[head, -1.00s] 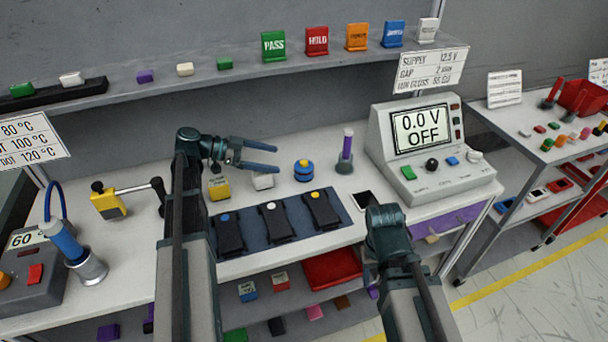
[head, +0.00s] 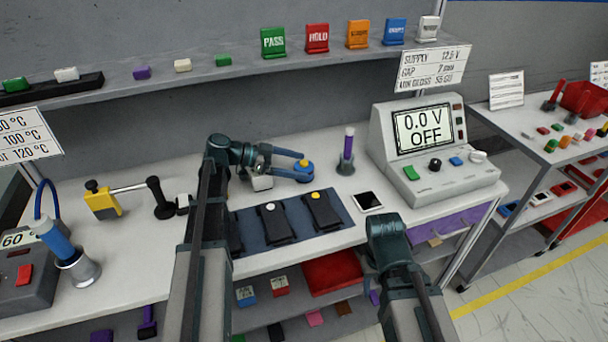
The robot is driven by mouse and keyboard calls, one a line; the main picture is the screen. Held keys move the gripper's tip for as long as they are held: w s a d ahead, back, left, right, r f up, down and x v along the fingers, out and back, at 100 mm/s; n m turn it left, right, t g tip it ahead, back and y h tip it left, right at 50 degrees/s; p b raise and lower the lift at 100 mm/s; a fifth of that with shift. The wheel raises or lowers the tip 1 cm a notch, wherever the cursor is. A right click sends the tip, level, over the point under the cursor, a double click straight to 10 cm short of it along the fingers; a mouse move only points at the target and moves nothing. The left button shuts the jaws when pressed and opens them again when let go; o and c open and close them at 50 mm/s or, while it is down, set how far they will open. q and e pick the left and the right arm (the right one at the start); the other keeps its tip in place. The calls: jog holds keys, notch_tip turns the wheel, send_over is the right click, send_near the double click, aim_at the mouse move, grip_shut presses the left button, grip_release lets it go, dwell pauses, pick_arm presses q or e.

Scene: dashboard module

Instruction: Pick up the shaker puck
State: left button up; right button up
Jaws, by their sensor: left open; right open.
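The shaker puck, which I take to be the round blue piece with an orange-yellow top (head: 304,164), sits on the white bench behind the blue mat. My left gripper (head: 297,168) reaches in from the left, low over the bench. Its fingers are open, one on the far side and one on the near side of the puck. The fingers hide part of the puck's sides, and I cannot tell whether they touch it. My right gripper (head: 373,255) is in front of the bench's front edge, away from the puck, its fingers mostly hidden by its own wrist.
A white block (head: 262,183) sits under the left gripper. Black modules (head: 322,210) lie on the blue mat (head: 345,222) in front.

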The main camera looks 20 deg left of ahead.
aim_at(296, 166)
pick_arm(q)
grip_shut()
dwell(0.5)
jog(key=shift+r, duration=0.15)
notch_tip(296, 166, up, 10)
jog(key=p, duration=1)
